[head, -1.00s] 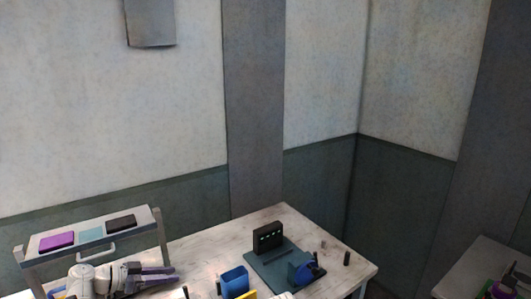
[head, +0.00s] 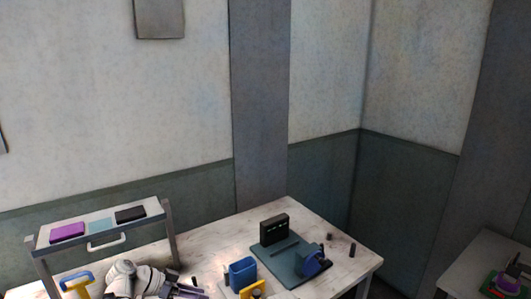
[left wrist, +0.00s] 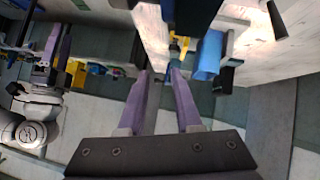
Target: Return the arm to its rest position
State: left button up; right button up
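My left arm's gripper (head: 190,292) shows at the bottom edge of the head view, low in front of the table, partly cut off. In the left wrist view its two purple fingers (left wrist: 160,78) stand apart with nothing seen between them. Past the fingertips lie a yellow item (left wrist: 178,48) and a blue bin (left wrist: 209,55). A second white arm with purple gripper fingers (left wrist: 57,45) shows at the left of the left wrist view, seemingly my right one. Its finger gap is too small to judge. The right gripper is not seen in the head view.
The worktable (head: 215,230) holds a blue bin (head: 242,271), a dark green base plate (head: 290,262) with a black block (head: 274,229), and small dark pegs (head: 352,249). A grey rack (head: 168,225) with purple, teal and black pads stands left. Another table (head: 465,270) is at right.

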pick_arm(q)
jog(key=s+d+f+g+y+b, duration=0.1)
jog(key=s+d+f, duration=0.1)
jog(key=d+f, duration=0.1)
jog(key=s+d+f+n+g+y+b, duration=0.1)
jog(key=s+d+f, duration=0.2)
jog(key=s+d+f+n+g+y+b, duration=0.1)
jog(key=s+d+f+y, duration=0.1)
jog(key=d+f, duration=0.1)
jog(key=shift+s+d+f+g+b, duration=0.15)
jog(key=shift+d+f+g+b, duration=0.15)
jog(key=shift+d+f+g, duration=0.15)
jog(key=s+d+f+n+y+b, duration=0.3)
jog(key=s+f+n+y+b, duration=0.1)
jog(key=s+f+y, duration=0.2)
jog(key=shift+s+d+f+y, duration=0.35)
jog(key=shift+s+y, duration=0.25)
jog(key=shift+s, duration=0.45)
